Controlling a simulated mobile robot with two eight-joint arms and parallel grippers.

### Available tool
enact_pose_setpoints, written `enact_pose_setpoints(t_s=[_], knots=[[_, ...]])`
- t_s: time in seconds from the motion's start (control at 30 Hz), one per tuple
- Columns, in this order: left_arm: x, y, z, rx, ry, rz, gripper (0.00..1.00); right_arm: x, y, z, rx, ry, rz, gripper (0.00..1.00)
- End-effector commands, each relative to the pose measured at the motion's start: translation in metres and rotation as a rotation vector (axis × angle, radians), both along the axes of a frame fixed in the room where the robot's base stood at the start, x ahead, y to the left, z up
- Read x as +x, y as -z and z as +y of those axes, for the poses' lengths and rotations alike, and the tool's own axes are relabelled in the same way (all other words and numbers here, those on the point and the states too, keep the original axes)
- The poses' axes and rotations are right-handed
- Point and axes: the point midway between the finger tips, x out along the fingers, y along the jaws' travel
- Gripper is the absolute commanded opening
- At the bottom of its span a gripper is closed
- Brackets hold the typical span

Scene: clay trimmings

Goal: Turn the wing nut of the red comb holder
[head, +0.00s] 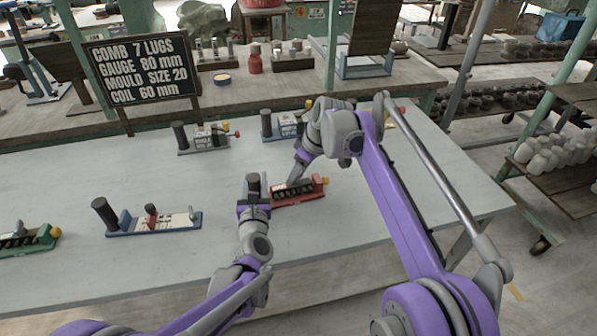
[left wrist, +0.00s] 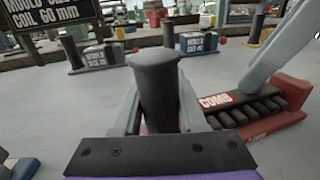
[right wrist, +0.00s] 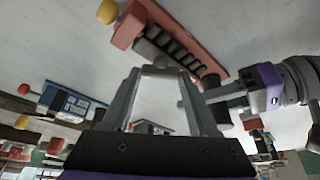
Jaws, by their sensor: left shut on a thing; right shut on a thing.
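The red comb holder (head: 318,187) lies on the grey table, with a row of dark teeth and a yellow knob (head: 325,180) at its right end. My left gripper (head: 254,198) is shut around the dark upright handle (left wrist: 158,90) at the holder's left end. A white "COMB" label (left wrist: 214,101) shows beside it. My right gripper (head: 294,183) reaches down onto the holder from behind. In the right wrist view, its fingers close on a small grey piece (right wrist: 160,71), seemingly the wing nut, above the red body (right wrist: 187,37). The wing nut is mostly hidden by the fingers.
A blue-based holder (head: 155,226) and a green one (head: 30,241) lie to the left. A grey holder (head: 203,140) and another blue one (head: 283,124) stand behind. A black sign (head: 140,68) stands at the back left. The table front is clear.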

Motion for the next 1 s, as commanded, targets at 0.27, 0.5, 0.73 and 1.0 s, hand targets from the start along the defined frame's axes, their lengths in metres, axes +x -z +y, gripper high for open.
enact_pose_setpoints(t_s=[0.27, 0.5, 0.73, 1.0], knots=[[0.0, 0.0, 0.0, 0.0, 0.001, 0.001, 0.0, 0.0, 0.0, 0.0, 0.0, -0.001, 0.0, 0.65], [0.0, 0.0, 0.0, 0.0, 0.001, 0.0, 0.0, 0.0, 0.0, 0.0, 0.0, 0.0, 0.0, 0.9], [0.0, 0.0, 0.0, 0.0, 0.001, 0.0, 0.0, 0.0, -0.002, -0.001, -0.001, 0.0, 0.0, 0.9], [0.0, 0.0, 0.0, -0.001, 0.0, 0.0, 0.0, -0.01, -0.039, -0.014, -0.001, 0.001, 0.0, 0.9]])
